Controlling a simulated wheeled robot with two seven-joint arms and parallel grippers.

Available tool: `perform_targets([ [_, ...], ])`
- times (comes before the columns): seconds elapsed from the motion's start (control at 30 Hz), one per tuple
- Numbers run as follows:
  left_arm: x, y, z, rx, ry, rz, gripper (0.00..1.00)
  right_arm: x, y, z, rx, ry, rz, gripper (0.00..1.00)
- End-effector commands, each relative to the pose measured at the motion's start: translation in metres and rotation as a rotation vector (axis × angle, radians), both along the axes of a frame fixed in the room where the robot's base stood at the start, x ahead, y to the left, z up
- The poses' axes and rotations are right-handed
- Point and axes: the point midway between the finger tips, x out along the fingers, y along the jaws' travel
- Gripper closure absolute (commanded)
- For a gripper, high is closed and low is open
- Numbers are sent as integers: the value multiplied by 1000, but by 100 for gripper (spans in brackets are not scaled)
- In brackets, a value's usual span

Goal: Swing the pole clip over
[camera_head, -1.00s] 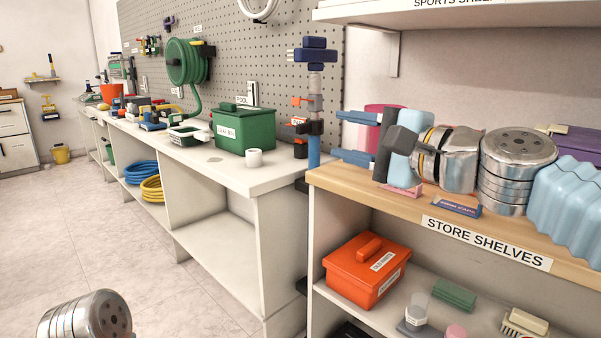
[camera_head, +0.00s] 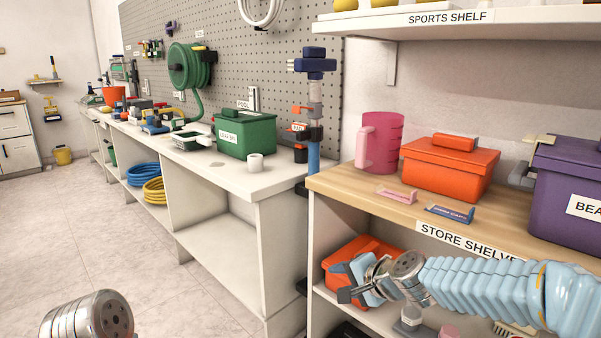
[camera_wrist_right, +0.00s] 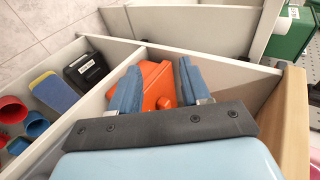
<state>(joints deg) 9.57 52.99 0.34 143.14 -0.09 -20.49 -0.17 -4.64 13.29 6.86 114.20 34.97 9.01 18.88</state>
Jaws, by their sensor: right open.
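The pole (camera_head: 314,157), blue below and grey above with a dark blue head, stands upright at the near end of the bench. An orange clip (camera_head: 300,109) sticks out left from its grey part, above a dark clamp (camera_head: 314,133). My right gripper (camera_head: 341,281) is low in front of the lower store shelf, well below the clip and apart from it. In the right wrist view its blue fingers (camera_wrist_right: 158,85) are spread. The orange box (camera_wrist_right: 158,82) shows beyond and between them. Nothing is visibly held. My left gripper is out of view.
The wooden store shelf top (camera_head: 345,184) holds a pink jug (camera_head: 384,145), an orange box (camera_head: 450,165) and a purple bin (camera_head: 570,190). A green box (camera_head: 246,136) and a white cup (camera_head: 255,162) stand on the bench left of the pole. Floor before the bench is clear.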

Motion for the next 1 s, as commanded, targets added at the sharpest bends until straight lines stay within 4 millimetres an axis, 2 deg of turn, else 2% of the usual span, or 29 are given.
perform_targets([
  [0.03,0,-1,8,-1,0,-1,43,-6,-5,-45,-73,58,22,53],
  [0.13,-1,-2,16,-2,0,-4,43,-29,-16,-130,-219,143,93,53],
  [0.2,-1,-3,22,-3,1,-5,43,-56,-22,-186,-310,201,166,53],
  [0.27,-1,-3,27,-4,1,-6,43,-86,-27,-229,-376,247,242,53],
  [0.3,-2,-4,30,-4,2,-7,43,-109,-29,-254,-412,275,298,53],
  [0.4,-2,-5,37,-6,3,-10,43,-167,-30,-303,-471,330,440,53],
  [0.5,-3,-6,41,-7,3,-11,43,-216,-27,-331,-492,359,561,53],
  [0.63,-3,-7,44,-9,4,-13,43,-256,-24,-346,-492,373,657,53],
  [0.73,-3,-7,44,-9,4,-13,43,-267,-22,-350,-491,375,684,53],
  [1.0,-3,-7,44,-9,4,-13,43,-267,-22,-351,-491,374,685,53],
])
